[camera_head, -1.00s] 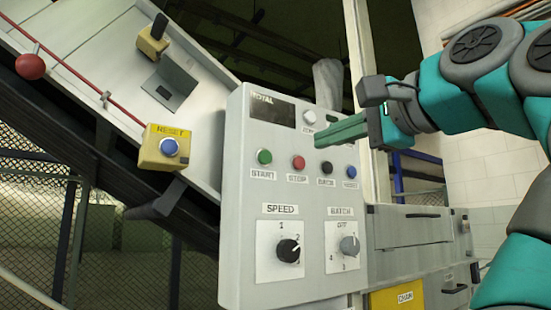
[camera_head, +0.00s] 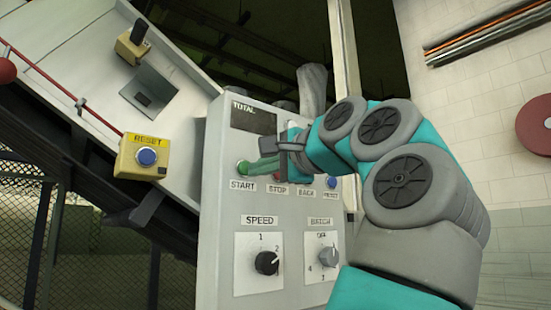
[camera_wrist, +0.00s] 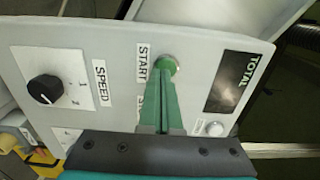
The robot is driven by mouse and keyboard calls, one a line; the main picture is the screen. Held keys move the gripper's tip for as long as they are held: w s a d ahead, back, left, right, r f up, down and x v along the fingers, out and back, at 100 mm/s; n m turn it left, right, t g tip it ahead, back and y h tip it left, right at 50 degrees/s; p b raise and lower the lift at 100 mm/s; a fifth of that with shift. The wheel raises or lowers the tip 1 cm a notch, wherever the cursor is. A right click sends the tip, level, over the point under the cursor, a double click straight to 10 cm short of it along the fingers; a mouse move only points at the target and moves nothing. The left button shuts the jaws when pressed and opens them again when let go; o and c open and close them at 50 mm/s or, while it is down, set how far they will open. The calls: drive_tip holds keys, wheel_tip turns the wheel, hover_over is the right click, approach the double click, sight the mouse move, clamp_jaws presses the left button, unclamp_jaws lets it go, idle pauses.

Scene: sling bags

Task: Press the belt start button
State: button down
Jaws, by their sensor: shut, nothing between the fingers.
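The green START button (camera_head: 243,167) is on the upper left of the grey control panel (camera_head: 221,226), above its START label. It also shows in the wrist view (camera_wrist: 167,63), partly covered by my fingertips. My gripper (camera_head: 251,169) is shut and empty, its green fingers pointing left across the panel face. In the wrist view the tips of my gripper (camera_wrist: 164,72) lie over the edge of the button. I cannot tell whether they touch it or whether it is pushed in.
The SPEED knob (camera_head: 266,262) and BATCH knob (camera_head: 328,257) sit lower on the panel. The dark TOTAL display (camera_head: 253,118) is above the buttons. A yellow RESET box (camera_head: 140,157) with a blue button is on the sloping conveyor at left.

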drive_tip(key=shift+w+a+r, duration=0.1)
drive_tip(key=shift+w+a, duration=0.25)
drive_tip(key=shift+w, duration=0.15)
drive_tip(key=shift+x, duration=0.8)
drive_tip(key=shift+w+a, duration=0.1)
drive_tip(key=b+v, duration=0.2)
drive_tip(key=v, duration=1.2)
drive_tip(key=shift+d+r, duration=0.15)
drive_tip(key=shift+d, duration=0.15)
